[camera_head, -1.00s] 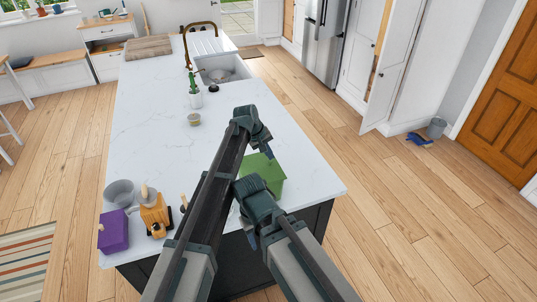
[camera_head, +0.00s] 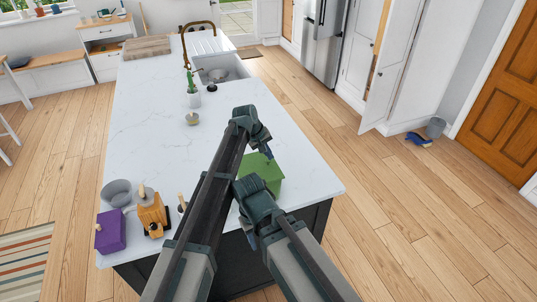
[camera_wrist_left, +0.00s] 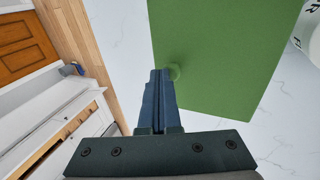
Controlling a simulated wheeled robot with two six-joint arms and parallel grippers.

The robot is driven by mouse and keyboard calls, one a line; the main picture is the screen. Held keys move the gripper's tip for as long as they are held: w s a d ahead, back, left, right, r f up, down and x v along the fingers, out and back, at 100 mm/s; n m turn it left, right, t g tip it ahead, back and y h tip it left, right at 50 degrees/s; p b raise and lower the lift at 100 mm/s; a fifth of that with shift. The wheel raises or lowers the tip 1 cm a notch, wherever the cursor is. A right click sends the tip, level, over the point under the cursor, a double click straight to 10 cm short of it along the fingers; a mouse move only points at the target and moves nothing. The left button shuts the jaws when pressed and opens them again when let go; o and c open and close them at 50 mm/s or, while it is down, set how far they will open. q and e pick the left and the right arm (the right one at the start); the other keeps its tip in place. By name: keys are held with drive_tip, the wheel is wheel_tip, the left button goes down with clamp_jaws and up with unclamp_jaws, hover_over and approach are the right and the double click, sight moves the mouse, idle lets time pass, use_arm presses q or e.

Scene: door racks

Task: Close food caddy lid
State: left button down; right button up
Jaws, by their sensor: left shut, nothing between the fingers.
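A green box (camera_head: 272,181), which appears to be the food caddy, stands on the near right part of the white counter. My two arms partly cover it. My left gripper (camera_head: 269,154) is at its far upper edge. In the left wrist view the left fingers (camera_wrist_left: 160,76) are shut and empty, over a flat green panel (camera_wrist_left: 225,50). Their tips are beside a small green knob on that panel; I cannot tell if they touch. Whether the lid is fully down cannot be told. My right gripper (camera_head: 247,226) is in front of the box, its fingers unclear.
A purple box (camera_head: 111,231), a grey bowl (camera_head: 117,192) and a wooden block (camera_head: 152,214) stand at the counter's near left. A white lettered container (camera_wrist_left: 311,38) is beside the green panel. The middle of the counter (camera_head: 150,130) is clear.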

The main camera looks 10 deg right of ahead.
use_arm(q)
drive_tip(key=shift+d+r+p, duration=0.1)
drive_tip(key=shift+r+p, duration=0.2)
drive_tip(key=shift+r, duration=0.05)
wheel_tip(320, 180, up, 13)
drive_tip(key=p, duration=1.3)
drive_tip(key=shift+s, duration=0.45)
drive_tip(key=s+a+f+m+y, duration=0.2)
drive_tip(key=s+a+y, duration=0.2)
drive_tip(key=s+a, duration=2.55)
drive_tip(key=s+d+f+m+b, duration=0.1)
drive_tip(key=d+f+b, duration=0.2)
drive_tip(key=f+b, duration=0.4)
drive_tip(key=s+d+f+m+g+y+b, duration=0.1)
drive_tip(key=d+f+b, duration=0.2)
drive_tip(key=f+b, duration=0.5)
drive_tip(key=s+d+f+m+b, duration=0.1)
drive_tip(key=d+f+b, duration=0.3)
drive_tip(key=f+b, duration=0.4)
drive_tip(key=shift+f+m+g+b, duration=0.15)
drive_tip(key=shift+m+g+b, duration=0.25)
drive_tip(key=shift+m, duration=0.2)
